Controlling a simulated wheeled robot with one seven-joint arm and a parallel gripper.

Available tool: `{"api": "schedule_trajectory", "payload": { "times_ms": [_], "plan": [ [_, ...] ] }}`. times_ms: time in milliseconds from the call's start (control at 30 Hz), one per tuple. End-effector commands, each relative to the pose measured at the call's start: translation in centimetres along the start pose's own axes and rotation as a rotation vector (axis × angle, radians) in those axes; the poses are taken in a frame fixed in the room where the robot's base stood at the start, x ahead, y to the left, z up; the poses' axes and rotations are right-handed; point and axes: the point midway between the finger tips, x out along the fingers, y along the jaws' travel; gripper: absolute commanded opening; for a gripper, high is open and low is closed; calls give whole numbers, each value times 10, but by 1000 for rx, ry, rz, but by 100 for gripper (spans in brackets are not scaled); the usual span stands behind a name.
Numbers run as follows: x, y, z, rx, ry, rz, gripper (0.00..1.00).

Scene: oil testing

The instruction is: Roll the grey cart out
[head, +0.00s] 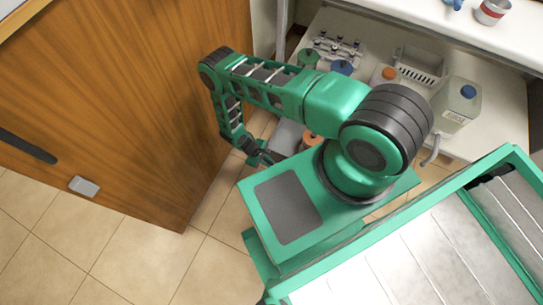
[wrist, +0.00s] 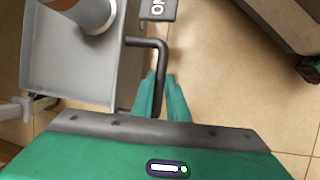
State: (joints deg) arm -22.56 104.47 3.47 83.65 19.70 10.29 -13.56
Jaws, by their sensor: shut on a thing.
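The grey cart (wrist: 62,75) fills the upper left of the wrist view, with a raised rim and a black bent handle (wrist: 163,55) on its right side. My gripper (wrist: 160,92) has its green fingers closed around the handle's lower stretch. In the head view, a grey part of the cart (head: 287,138) shows behind my arm, and most of it is hidden. My gripper (head: 262,154) is low beside it there. A grey cylinder with an orange-brown top (wrist: 95,12) stands on the cart; its top also shows in the head view (head: 312,138).
A brown wooden door (head: 120,100) stands at the left. A white lab bench (head: 490,95) holds bottles, a rack and a jug (head: 455,105) at the back right. Tiled floor (head: 120,250) is clear in front of the door. A dark-edged grey structure (wrist: 285,20) stands at the wrist view's upper right.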

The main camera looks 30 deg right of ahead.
Motion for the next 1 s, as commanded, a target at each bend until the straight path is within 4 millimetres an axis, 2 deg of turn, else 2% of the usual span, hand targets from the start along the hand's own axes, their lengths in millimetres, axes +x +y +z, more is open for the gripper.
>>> {"api": "schedule_trajectory", "payload": {
  "times_ms": [200, 533, 567, 600, 633, 1000],
  "plan": [
    [-1, -8, 2, 0, -2, 1, 0],
    [-1, -8, 2, 0, -2, 1, 0],
    [-1, -8, 2, 0, -2, 0, 19],
    [-1, -8, 2, 0, -2, 0, 28],
    [-1, -8, 2, 0, -2, 0, 32],
    [-5, -8, 1, 1, 0, 0, 32]
  ]
}}
